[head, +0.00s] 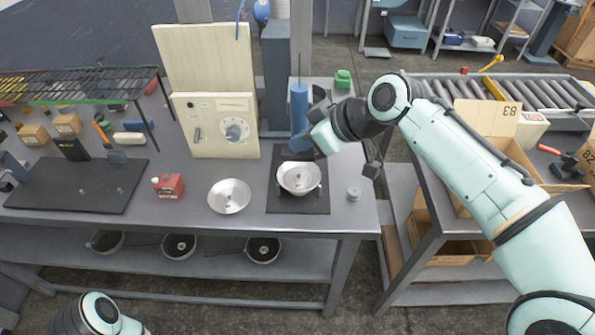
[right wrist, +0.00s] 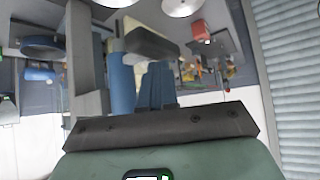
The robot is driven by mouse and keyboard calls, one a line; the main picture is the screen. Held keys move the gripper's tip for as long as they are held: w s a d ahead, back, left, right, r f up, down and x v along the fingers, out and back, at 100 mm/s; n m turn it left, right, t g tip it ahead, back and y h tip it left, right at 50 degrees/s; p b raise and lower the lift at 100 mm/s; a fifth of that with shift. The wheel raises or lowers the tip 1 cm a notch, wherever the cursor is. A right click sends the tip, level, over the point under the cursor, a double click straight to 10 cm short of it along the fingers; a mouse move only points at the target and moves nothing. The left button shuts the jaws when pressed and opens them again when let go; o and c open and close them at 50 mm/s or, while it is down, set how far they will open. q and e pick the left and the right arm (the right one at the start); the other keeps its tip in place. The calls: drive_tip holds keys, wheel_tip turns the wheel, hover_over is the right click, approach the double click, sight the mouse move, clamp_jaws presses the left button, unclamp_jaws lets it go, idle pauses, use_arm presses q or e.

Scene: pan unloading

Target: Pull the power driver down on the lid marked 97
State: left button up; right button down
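The power driver (head: 299,112) is a blue upright cylinder hanging from a cable. It is above a silver lid (head: 299,179), with a gap between them. That lid sits on a black mat (head: 283,205); a second silver lid (head: 229,198) lies to its left on the bench. I cannot read 97 on either. My right gripper (head: 316,143) is beside the driver's lower part, its fingers mostly hidden by the hand. In the right wrist view the blue driver (right wrist: 122,88) is close to the gripper; whether the fingers are closed on it is unclear. My left gripper is out of frame.
A red canister (head: 168,186) and a cream control box (head: 217,124) stand to the left. A small grey metal piece (head: 353,194) lies right of the mat. A roller conveyor (head: 500,90) and open cartons (head: 490,120) are at right. Several pans stand on the lower shelf.

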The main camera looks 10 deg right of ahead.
drive_tip(key=shift+r+p, duration=0.5)
drive_tip(key=shift+r, duration=0.2)
drive_tip(key=shift+r+p, duration=1.2)
drive_tip(key=shift+r, duration=0.3)
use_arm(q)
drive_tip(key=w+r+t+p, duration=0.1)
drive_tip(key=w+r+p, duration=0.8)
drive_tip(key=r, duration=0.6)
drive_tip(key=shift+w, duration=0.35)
use_arm(e)
wheel_tip(320, 180, up, 14)
drive_tip(key=shift+w, duration=0.15)
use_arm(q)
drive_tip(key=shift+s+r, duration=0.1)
